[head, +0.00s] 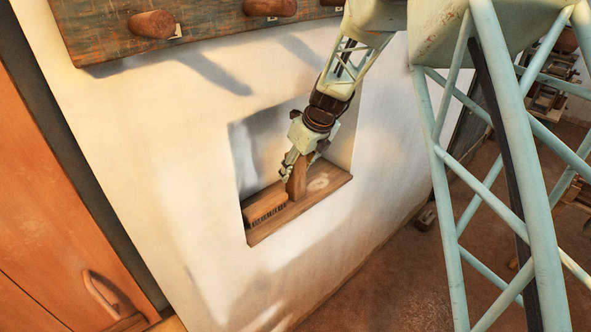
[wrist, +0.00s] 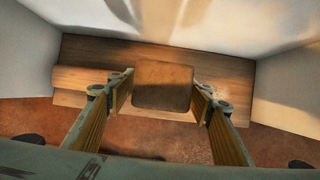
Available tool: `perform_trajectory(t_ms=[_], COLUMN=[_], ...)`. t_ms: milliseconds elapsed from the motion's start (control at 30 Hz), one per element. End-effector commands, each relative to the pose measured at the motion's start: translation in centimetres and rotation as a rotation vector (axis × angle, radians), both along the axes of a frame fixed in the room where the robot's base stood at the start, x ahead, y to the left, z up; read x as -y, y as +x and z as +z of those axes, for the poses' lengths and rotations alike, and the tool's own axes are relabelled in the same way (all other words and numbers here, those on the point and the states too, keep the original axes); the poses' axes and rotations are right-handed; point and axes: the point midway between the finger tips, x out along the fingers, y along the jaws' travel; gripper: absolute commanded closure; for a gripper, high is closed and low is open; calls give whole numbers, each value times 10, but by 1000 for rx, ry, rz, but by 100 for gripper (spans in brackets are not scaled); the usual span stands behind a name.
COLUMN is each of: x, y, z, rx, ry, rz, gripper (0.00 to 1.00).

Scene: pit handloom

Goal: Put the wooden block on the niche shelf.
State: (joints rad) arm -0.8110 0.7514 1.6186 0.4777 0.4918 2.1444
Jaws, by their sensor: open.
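The wooden block (head: 297,180) stands upright on the niche shelf (head: 325,188), a wooden board in a recess of the white wall. In the wrist view the block's squarish top (wrist: 162,85) shows between the two fingers, with the shelf (wrist: 225,70) around and behind it. My gripper (head: 299,170) is open and reaches down into the niche, its fingers on either side of the block. In the wrist view the gripper (wrist: 162,92) shows a narrow gap on at least the right side. Whether the left finger touches the block is hard to tell.
A long wooden piece with a row of dark marks (head: 265,208) lies on the shelf left of the block. The niche walls enclose the arm's end. A peg board (head: 210,25) hangs above, and an orange cabinet (head: 60,200) stands at left. The shelf's right end is bare.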

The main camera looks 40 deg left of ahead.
Motion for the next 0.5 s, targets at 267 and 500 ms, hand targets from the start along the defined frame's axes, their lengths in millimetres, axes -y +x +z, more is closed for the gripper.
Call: perform_trajectory(t_ms=[267,500], x=[0,6], y=[0,-1], z=[4,18], rx=[1,1], ry=[1,1], rz=[1,1], gripper=[53,53])
